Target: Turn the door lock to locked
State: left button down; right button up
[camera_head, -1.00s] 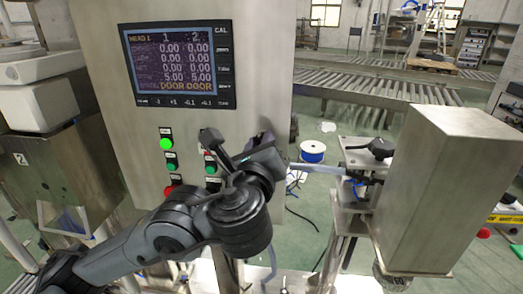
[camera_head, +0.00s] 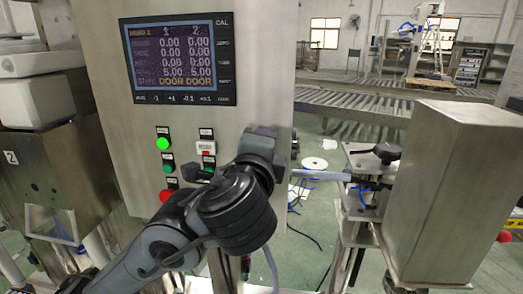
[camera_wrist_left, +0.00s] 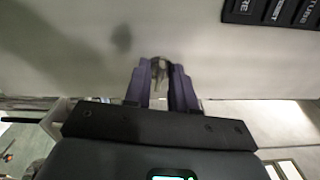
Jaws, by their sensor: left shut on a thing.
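The door lock (camera_wrist_left: 160,65) shows in the left wrist view as a small metallic piece between the fingertips, mostly covered by them. My left gripper (camera_wrist_left: 160,72) is shut on it, its two purple-grey fingers against either side. In the head view my left wrist and hand are in front of the right part of the grey cabinet door (camera_head: 250,60), below the display, and hide the lock and fingertips. I cannot read the lock's angle. My right gripper is not in view.
The display (camera_head: 178,58) sits on the door, with a lit green lamp (camera_head: 163,144) and other buttons below it. A metal box (camera_head: 435,190) and a clamp with a black knob (camera_head: 387,152) stand to the right. A roller conveyor (camera_head: 350,100) runs behind.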

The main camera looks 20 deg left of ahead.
pick_arm(q)
jog(key=shift+f+n+b, duration=0.1)
jog(key=shift+n+b, duration=0.3)
jog(key=shift+n, duration=0.5)
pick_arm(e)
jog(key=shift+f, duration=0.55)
pick_arm(q)
jog(key=c, duration=1.3)
grip_release()
jog(key=shift+o, duration=0.2)
